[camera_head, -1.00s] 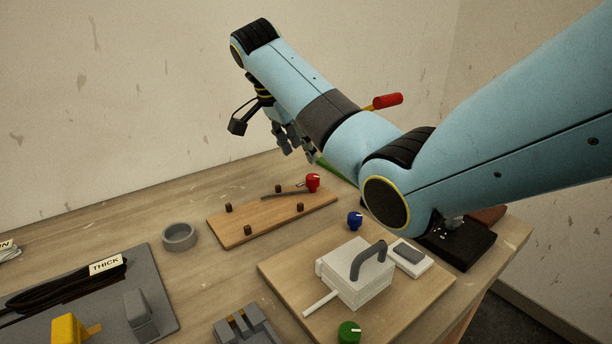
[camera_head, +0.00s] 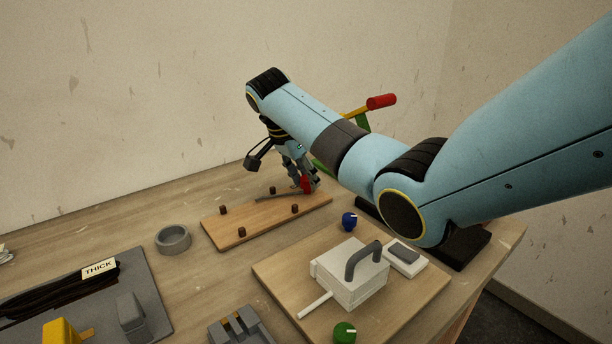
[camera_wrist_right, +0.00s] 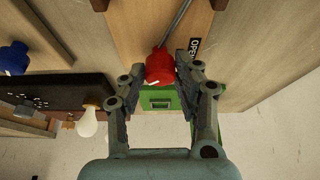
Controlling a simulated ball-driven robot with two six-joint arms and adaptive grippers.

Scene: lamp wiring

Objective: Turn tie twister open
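The tie twister appears to be the red knob (camera_head: 305,184) with a thin grey rod (camera_head: 277,195), at the far right end of a wooden board (camera_head: 250,225) with several dark pegs. My right gripper (camera_head: 300,178) is lowered over the knob. In the right wrist view my right gripper (camera_wrist_right: 160,72) has its fingers on either side of the red knob (camera_wrist_right: 158,68), seemingly still spread, with little gap. A partly hidden label reading "OPE" (camera_wrist_right: 195,47) lies beside the knob. My left gripper is not in view.
A green stand (camera_head: 362,122) with a red-handled lever (camera_head: 381,101) stands behind my right arm. A grey ring (camera_head: 173,239) lies left.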

